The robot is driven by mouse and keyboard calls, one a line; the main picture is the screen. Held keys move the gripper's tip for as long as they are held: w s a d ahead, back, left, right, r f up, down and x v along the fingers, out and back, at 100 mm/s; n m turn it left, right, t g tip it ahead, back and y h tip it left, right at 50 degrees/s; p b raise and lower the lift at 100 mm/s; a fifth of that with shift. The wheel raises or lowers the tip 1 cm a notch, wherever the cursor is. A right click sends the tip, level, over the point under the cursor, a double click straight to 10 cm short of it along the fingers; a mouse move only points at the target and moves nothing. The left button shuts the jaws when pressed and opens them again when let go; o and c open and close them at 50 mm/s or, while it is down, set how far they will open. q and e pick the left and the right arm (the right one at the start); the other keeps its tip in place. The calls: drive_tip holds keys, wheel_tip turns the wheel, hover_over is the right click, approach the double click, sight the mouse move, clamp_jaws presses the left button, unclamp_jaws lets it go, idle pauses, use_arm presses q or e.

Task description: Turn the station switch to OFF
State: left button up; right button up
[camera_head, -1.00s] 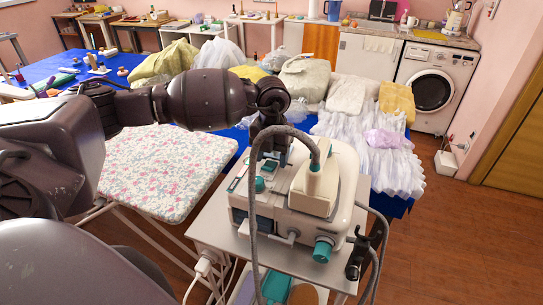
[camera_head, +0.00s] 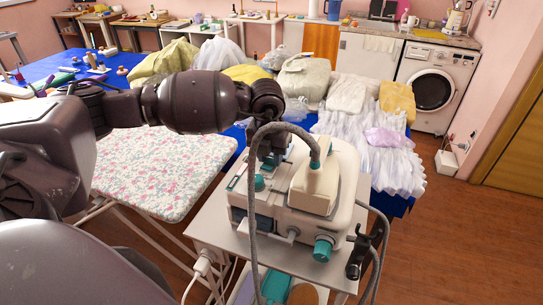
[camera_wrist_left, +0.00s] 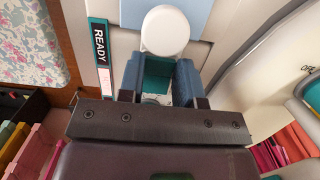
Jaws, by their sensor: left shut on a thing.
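The white pressing station (camera_head: 280,215) stands on a small light table, with a cream iron (camera_head: 316,185) on top and teal knobs on it. My left gripper (camera_head: 272,152) reaches down over the back left of its top. In the left wrist view, my left gripper (camera_wrist_left: 158,82) has its two blue fingers shut on a teal part (camera_wrist_left: 157,70) below a white round cap (camera_wrist_left: 165,30); this seems to be the switch. My right gripper is out of view.
A grey hose (camera_head: 252,205) loops in front of the station and over the iron. A floral ironing board (camera_head: 160,170) stands to the left. White gowns (camera_head: 365,150) lie on the blue-covered table behind. Open floor lies to the right.

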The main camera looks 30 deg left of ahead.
use_arm(q)
drive_tip(key=shift+s+f+t+y+b, duration=0.2)
drive_tip(key=shift+s+t+y+b, duration=0.15)
drive_tip(key=shift+t+b, duration=0.7)
drive_tip(key=shift+d+r+t, duration=0.1)
drive_tip(key=shift+r+t, duration=0.15)
drive_tip(key=shift+t, duration=0.3)
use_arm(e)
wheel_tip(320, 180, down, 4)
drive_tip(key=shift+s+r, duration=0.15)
use_arm(q)
drive_tip(key=o, duration=0.9)
drive_tip(key=shift+r, duration=0.1)
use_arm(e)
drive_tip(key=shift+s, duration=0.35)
